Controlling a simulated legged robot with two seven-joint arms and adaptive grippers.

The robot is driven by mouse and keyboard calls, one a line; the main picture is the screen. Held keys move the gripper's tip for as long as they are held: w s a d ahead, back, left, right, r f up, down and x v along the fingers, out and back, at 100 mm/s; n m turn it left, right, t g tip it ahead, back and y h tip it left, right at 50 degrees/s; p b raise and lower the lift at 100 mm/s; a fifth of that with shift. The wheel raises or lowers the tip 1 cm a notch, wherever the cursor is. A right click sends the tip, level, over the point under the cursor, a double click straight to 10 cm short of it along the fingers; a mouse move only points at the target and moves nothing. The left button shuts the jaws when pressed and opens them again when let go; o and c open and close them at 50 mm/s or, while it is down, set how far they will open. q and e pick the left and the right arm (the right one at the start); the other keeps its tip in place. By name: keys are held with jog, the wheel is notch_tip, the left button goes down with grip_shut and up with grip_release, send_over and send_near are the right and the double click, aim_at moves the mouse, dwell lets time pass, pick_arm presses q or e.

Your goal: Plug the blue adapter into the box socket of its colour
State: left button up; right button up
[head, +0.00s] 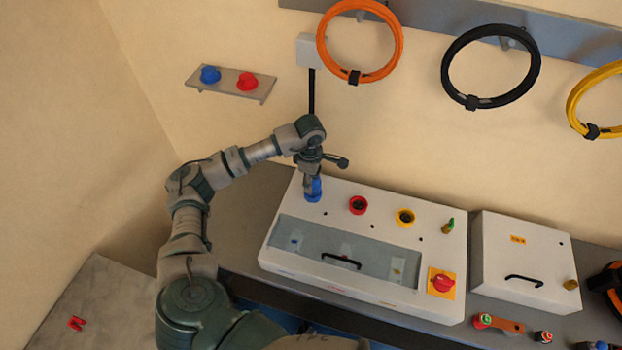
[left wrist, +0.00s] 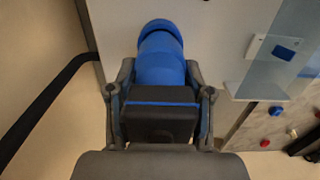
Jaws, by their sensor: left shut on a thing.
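My left gripper (head: 311,180) is over the left end of the white box (head: 330,214), shut on the blue adapter (head: 315,187). In the left wrist view the blue adapter (left wrist: 162,65) lies between the two fingers (left wrist: 160,88), its far end at a blue ring (left wrist: 160,26) on the white panel. The ring is the blue socket (head: 313,198), left of the red socket (head: 358,205) and yellow socket (head: 405,217). The adapter lines up with the socket and looks to meet it; how deep it sits is hidden. My right gripper is not in view.
A wall shelf (head: 228,92) holds a blue piece (head: 210,74) and a red piece (head: 247,80). A green-topped knob (head: 448,226) and a red button (head: 443,284) are on the box's right. A second white box (head: 520,262) stands to the right. Coiled cables hang above.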

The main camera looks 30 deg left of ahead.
pick_arm(q)
jog(key=shift+f+b, duration=0.75)
jog(key=shift+f, duration=0.3)
jog(key=o, duration=1.4)
jog(key=shift+c, duration=0.2)
jog(key=r, duration=1.1)
jog(key=shift+a+r, duration=0.2)
jog(key=shift+r, duration=0.2)
